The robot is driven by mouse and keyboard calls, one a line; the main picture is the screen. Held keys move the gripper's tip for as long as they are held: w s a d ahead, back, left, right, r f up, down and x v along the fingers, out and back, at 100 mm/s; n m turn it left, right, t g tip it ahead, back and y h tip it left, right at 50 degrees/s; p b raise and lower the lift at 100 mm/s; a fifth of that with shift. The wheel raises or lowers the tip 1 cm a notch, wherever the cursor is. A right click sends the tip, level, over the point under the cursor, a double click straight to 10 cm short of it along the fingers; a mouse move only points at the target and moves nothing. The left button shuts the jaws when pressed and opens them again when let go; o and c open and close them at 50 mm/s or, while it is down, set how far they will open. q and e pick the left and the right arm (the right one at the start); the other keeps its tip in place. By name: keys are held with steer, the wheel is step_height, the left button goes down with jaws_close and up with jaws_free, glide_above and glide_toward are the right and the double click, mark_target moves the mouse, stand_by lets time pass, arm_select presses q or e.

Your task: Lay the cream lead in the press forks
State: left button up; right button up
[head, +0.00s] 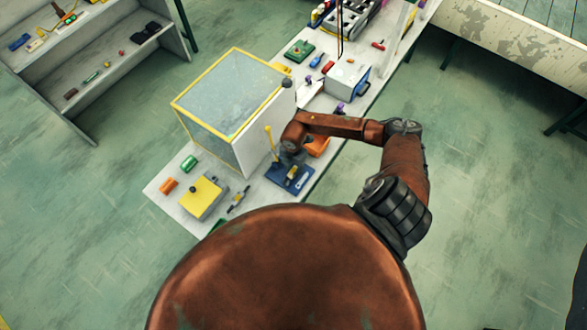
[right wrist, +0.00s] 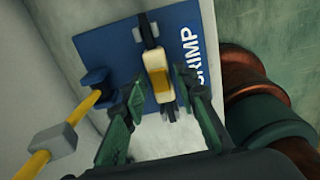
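The blue press plate (head: 296,181) lies on the white bench near its right edge, with a yellow lever (head: 268,132) standing at its left. In the right wrist view the plate (right wrist: 112,48) carries the letters "CRIMP". A cream and yellow block with dark ends, seemingly the cream lead (right wrist: 158,76), lies over the plate in line with small grey and black fork-like parts. I cannot tell whether it rests in them. My right gripper (right wrist: 160,100) is open, its fingers on either side of the block with small gaps showing. In the head view it (head: 290,160) is over the plate, partly hidden. My left gripper is out of view.
A glass-sided, yellow-edged box (head: 225,100) stands close left of the press. A yellow-topped block (head: 202,195), a small dark piece with a yellow middle (head: 239,200), and green (head: 189,163) and orange (head: 169,186) cylinders occupy the near bench. An orange object (head: 317,147) sits behind the gripper.

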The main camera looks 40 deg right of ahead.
mark_target(293, 171)
steer(key=shift+o, duration=1.1)
steer(key=shift+r, duration=0.1)
step_height(293, 171, up, 5)
steer(key=p, duration=0.4)
steer(key=shift+r, duration=0.1)
step_height(293, 171, up, 12)
